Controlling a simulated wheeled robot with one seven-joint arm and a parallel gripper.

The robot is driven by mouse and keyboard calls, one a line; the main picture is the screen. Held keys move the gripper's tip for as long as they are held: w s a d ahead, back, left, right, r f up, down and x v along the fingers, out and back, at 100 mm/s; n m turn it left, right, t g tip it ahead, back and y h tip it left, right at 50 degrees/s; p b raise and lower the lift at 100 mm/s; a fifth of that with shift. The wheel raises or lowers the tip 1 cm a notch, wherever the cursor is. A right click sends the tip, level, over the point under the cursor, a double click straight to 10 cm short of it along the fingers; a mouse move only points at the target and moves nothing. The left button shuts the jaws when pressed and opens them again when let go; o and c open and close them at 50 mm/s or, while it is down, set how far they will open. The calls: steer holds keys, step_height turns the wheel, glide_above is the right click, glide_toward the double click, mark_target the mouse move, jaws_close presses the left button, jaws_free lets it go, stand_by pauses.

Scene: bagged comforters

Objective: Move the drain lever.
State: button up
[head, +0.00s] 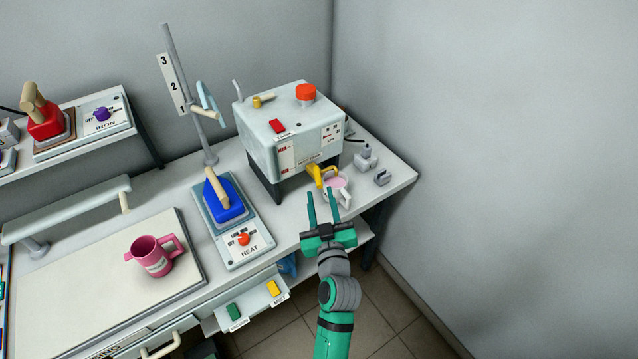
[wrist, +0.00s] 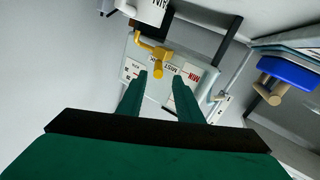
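A yellow lever (head: 319,174), which looks like the drain lever, sticks out low on the front of a white box-shaped tank (head: 292,135). It also shows in the wrist view (wrist: 155,52), its rounded end pointing towards me. A white cup with pink contents (head: 338,186) stands just below and right of it in the head view. My gripper (head: 322,194) is open and empty in front of the tank. In the wrist view its two fingers (wrist: 160,77) are spread, with the lever beyond and between the tips. I see no contact with the lever.
A blue iron (head: 226,199) stands on a heat base left of my gripper. A pole with a numbered plate (head: 173,86) rises behind it. A pink mug (head: 157,257) sits on the board. Small grey fittings (head: 366,158) lie right of the tank, near the wall.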

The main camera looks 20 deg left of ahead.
mark_target(319, 181)
steer(key=x, duration=0.5)
steer(key=shift+w, duration=0.45)
jaws_close()
